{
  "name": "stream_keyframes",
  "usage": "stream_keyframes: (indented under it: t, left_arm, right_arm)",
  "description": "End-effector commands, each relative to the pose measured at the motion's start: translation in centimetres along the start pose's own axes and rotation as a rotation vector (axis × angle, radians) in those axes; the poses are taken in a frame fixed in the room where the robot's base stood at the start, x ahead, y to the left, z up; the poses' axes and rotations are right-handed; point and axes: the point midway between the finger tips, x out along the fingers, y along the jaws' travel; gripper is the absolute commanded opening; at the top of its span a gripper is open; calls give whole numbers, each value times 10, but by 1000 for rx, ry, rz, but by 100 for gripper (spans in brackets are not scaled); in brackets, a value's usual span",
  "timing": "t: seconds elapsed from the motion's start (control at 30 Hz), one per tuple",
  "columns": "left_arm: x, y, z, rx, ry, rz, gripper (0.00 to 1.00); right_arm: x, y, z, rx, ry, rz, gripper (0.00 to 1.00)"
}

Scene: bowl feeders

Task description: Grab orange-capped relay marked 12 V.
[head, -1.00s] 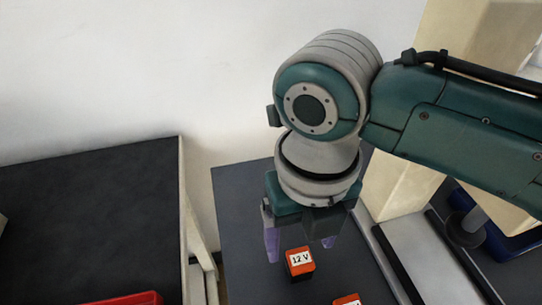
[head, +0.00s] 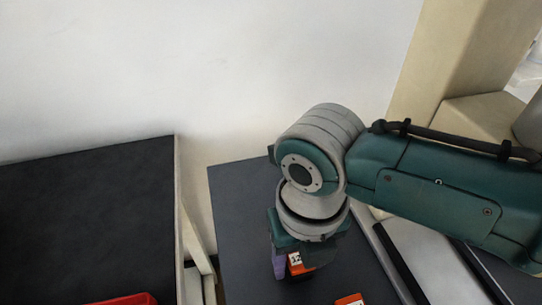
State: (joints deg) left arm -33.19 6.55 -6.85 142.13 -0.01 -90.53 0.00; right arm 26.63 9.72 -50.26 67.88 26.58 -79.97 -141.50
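An orange-capped relay (head: 296,260) with a white label stands on the dark grey table top. The label is partly covered by my gripper; a "12" shows on it. My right gripper (head: 298,268) points down over this relay. Its purple-tipped left finger is close beside the relay's left side. The other finger is hidden or hard to make out, so I cannot tell if the fingers grip the relay. A second orange-capped relay (head: 349,299) is cut off by the bottom edge, its marking unreadable. My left gripper is not in view.
A separate black-topped table (head: 80,220) stands to the left, with a red bin (head: 128,299) at its front edge. A gap separates it from the grey table (head: 236,220). A beige upright structure (head: 450,60) stands behind my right arm. A white wall closes the back.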

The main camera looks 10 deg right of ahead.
Motion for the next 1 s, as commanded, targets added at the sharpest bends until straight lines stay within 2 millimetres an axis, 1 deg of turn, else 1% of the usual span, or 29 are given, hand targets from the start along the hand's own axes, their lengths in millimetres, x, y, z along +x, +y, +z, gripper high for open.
stream_keyframes:
  t: [0.03, 0.07, 0.4, 0.5, 0.83, 0.93, 1.0]
  left_arm:
    - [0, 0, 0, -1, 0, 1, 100]
    - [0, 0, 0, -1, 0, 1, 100]
    - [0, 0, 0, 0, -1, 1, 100]
    - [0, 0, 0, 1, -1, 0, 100]
    - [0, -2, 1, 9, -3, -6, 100]
    - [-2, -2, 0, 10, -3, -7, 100]
    - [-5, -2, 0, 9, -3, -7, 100]
  right_arm:
    - [0, 0, 0, 0, 0, 0, 50]
    - [0, 0, 0, 0, 0, 0, 47]
    - [0, 0, 0, 0, 0, 0, 9]
    - [0, 0, 0, 0, 0, 0, 0]
    - [-1, 0, 0, 0, -1, 0, 0]
    - [-5, 0, 1, 0, -1, 0, 0]
    - [-11, 0, 1, 0, -2, 0, 0]
